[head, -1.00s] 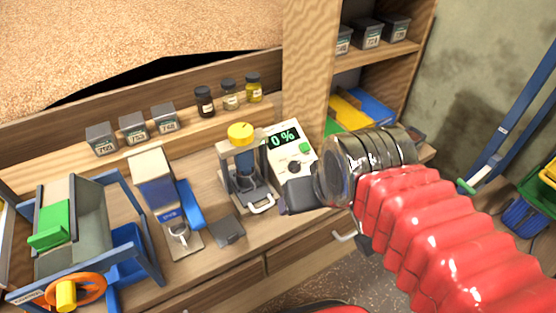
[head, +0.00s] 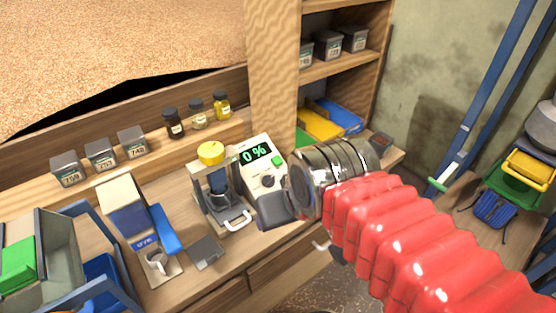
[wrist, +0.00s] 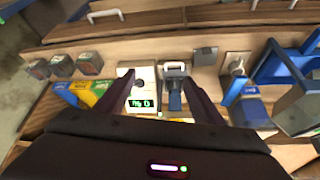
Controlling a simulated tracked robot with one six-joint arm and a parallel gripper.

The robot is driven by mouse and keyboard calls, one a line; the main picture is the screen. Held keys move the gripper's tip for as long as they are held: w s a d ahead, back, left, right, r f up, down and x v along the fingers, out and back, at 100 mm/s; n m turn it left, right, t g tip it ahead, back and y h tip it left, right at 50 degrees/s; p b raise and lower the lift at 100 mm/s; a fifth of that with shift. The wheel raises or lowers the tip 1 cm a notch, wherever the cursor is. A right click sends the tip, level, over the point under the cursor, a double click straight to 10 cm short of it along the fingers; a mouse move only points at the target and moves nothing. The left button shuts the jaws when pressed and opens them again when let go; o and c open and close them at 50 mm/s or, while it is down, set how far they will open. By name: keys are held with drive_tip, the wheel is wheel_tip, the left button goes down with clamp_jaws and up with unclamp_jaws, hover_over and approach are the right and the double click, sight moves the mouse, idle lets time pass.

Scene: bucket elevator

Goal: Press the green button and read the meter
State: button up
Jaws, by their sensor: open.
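The white meter (head: 250,174) stands on the wooden bench, its dark display (head: 256,152) reading "0 %" in green. I cannot make out the button in that view.
A press with a yellow cap (head: 210,152) stands just left of the meter. A scale-like device with a metal cup (head: 156,262) is further left. A wooden post (head: 272,80) rises behind the meter. Yellow and blue trays (head: 335,115) lie on the right.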

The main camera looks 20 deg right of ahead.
clamp_jaws()
idle(0.6)
idle(0.8)
